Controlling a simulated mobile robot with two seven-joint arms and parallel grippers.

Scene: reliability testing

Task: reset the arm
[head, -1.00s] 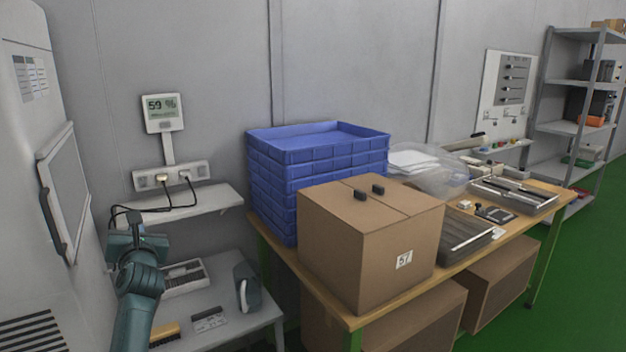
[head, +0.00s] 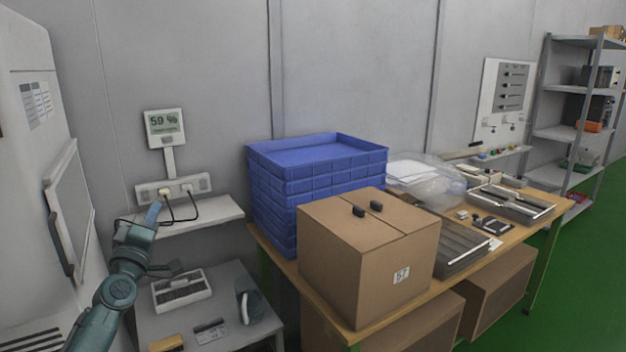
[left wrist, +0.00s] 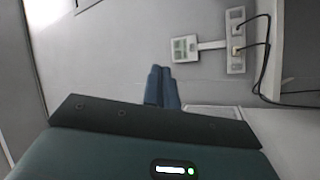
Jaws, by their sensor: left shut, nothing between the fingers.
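My left gripper (head: 153,213) shows in the head view at the left, in front of the power strip and small wall shelf. Its arm comes in from the lower left. Its blue fingers are together and hold nothing. The fingers also show in the left wrist view (left wrist: 162,88), pointing toward the grey wall. My right gripper is in neither view.
A power strip (head: 173,187) with plugs and cables is on the wall above a small shelf (head: 212,215). A white cabinet (head: 40,130) stands at the left. A lower table (head: 235,300) holds a tray (head: 181,290). A cardboard box (head: 350,260) and blue crates (head: 320,160) stand on the workbench.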

